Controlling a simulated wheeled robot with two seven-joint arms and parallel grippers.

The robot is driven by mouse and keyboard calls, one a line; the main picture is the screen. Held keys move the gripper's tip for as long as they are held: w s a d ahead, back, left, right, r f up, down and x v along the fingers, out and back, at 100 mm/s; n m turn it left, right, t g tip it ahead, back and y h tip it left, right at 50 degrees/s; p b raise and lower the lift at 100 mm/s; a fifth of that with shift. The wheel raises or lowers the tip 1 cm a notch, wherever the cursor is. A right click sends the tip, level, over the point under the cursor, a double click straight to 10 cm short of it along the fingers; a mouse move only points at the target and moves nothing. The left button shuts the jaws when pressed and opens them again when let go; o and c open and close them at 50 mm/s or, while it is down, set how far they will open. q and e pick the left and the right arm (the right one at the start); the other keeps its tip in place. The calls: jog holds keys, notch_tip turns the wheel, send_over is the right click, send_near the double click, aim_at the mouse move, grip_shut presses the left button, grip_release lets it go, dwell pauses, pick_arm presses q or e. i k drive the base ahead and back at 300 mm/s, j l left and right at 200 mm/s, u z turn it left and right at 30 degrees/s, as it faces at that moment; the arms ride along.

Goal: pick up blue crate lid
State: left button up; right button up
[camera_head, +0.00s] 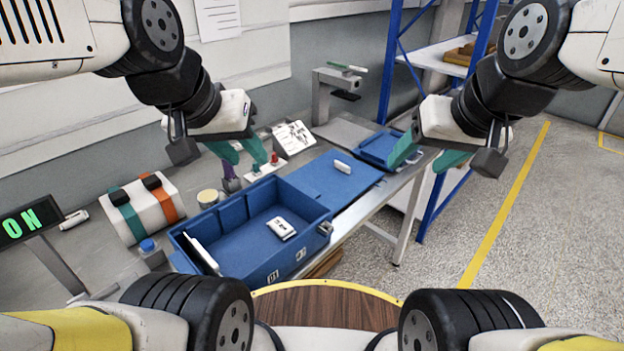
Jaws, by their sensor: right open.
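The blue crate (238,262) stands open at the front of the bench, with a white device (281,228) inside and a white item along its left wall. A flat blue panel (318,184), which looks like the lid, lies just behind and right of the crate; a small white device (342,167) rests on it. My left gripper (240,152) is above the bench behind the crate, its teal fingers apart and empty. My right gripper (428,157) is open and empty, beyond the right end of the panel, near a small blue tray (374,152).
A grey stand (325,95) is at the back. Blue shelving is at the back right.

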aim_at(339, 178)
jog(key=k+l, duration=0.1)
jog(key=l, duration=0.15)
jog(key=l+u, duration=0.2)
jog(key=l, duration=0.4)
jog(key=k+l+u, duration=0.2)
jog(key=l, duration=0.4)
jog(key=i+l+u, duration=0.4)
jog(key=i+l, duration=0.25)
jog(key=i+u, duration=0.1)
jog(key=i, duration=0.35)
